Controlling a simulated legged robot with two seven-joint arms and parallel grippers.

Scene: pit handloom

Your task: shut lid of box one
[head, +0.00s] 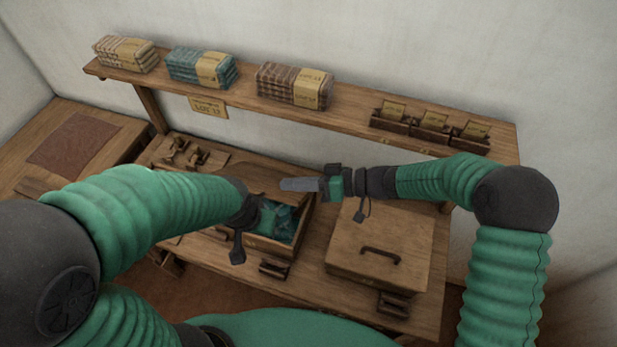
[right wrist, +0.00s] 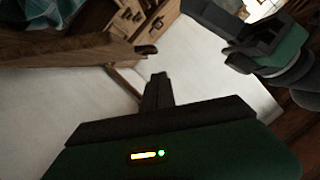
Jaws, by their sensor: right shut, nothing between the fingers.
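The open wooden box (head: 270,247) stands on the bench left of centre in the head view, with teal cloth (head: 275,217) inside. Its lid (head: 268,180) is raised at the back; in the right wrist view the lid (right wrist: 70,42) shows edge-on with its dark handle (right wrist: 146,49). No marking tells me which box is number one. My right gripper (head: 286,184) is shut and empty, its tip close to the lid; I cannot tell if they touch. My left arm covers the box's left part, and its gripper's fingers are hidden in the head view.
A second box (head: 375,240) stands to the right, its lid down. A shelf (head: 350,108) above the bench holds folded cloth stacks (head: 295,87) and small card trays (head: 432,125). Small wooden pieces (head: 185,153) lie at the bench's back left.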

